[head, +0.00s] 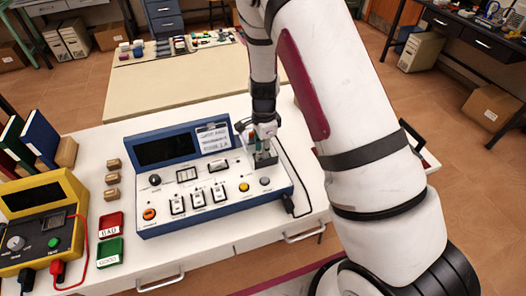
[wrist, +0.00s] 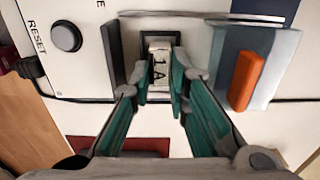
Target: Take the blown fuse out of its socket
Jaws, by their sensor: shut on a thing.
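A pale fuse block (wrist: 158,68) marked "1A" shows in the wrist view, framed by a dark rectangular socket (wrist: 146,40). My gripper (wrist: 162,82) has its two teal fingers on either side of the fuse, closed on it. The fuse appears within the socket opening; how deep it sits I cannot tell. In the head view my gripper (head: 264,157) points down at the right part of the blue-framed test panel (head: 215,206). The fuse and socket are hidden there behind the fingers.
A red BAD tray (head: 110,225) and a green GOOD tray (head: 109,252) lie left of the panel. A yellow meter (head: 40,225) with leads stands farther left. In the wrist view, an orange piece (wrist: 244,80) is right of my fingers and a RESET button (wrist: 66,37) left.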

